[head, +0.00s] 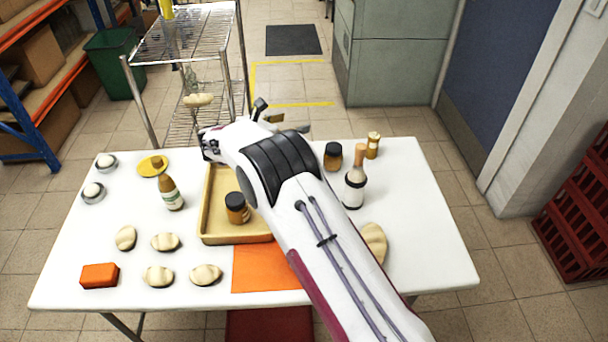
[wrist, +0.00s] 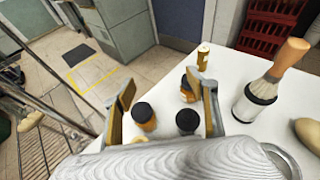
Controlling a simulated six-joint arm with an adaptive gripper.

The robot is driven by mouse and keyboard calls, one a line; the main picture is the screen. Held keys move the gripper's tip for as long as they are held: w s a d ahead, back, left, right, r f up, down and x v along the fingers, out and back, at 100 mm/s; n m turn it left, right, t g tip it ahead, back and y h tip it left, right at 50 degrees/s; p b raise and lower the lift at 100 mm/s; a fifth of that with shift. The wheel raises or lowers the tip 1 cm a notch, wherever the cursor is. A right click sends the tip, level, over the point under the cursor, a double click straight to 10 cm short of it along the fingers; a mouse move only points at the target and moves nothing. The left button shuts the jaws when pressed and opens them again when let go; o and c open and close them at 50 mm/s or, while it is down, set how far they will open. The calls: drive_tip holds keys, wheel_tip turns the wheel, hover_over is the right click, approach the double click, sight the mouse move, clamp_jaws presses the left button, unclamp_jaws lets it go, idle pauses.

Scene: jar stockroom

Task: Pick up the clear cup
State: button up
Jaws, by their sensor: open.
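I cannot make out a clear cup in either view; part of the table is hidden behind my arm. My gripper (head: 281,117) is open over the table's far edge in the head view. In the wrist view my gripper (wrist: 166,90) has its two fingers spread wide. A dark-lidded amber jar (wrist: 145,116) and another dark lid (wrist: 187,121) show between and below the fingers. A further amber jar (wrist: 187,92) shows near the right finger. I see nothing held between the fingers.
A wire rack (head: 185,48) stands beyond the far-left edge.

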drive_tip(key=s+f+m+g+h, duration=0.1)
drive_tip(key=s+f+m+g, duration=0.1)
drive_tip(key=f, duration=0.6)
drive_tip(key=s+m, duration=0.1)
drive_tip(key=s, duration=0.1)
drive_tip(key=shift+s+f+m+h, duration=0.2)
drive_tip(key=shift+s+m+h, duration=0.2)
drive_tip(key=shift+f, duration=0.15)
drive_tip(key=shift+f, duration=1.6)
drive_tip(key=shift+f, duration=0.15)
drive_tip(key=shift+f, duration=0.55)
drive_tip(key=shift+w+d+f, duration=0.2)
drive_tip(key=shift+d+f, duration=0.15)
drive_tip(key=shift+f, duration=0.35)
drive_tip(key=shift+w+d+f, duration=0.2)
drive_tip(key=shift+d+f, duration=0.1)
drive_tip(key=shift+f, duration=0.35)
drive_tip(key=shift+w+d+f, duration=0.25)
drive_tip(key=shift+w+d, duration=0.15)
drive_tip(key=shift+d, duration=0.1)
drive_tip(key=shift+c, duration=0.5)
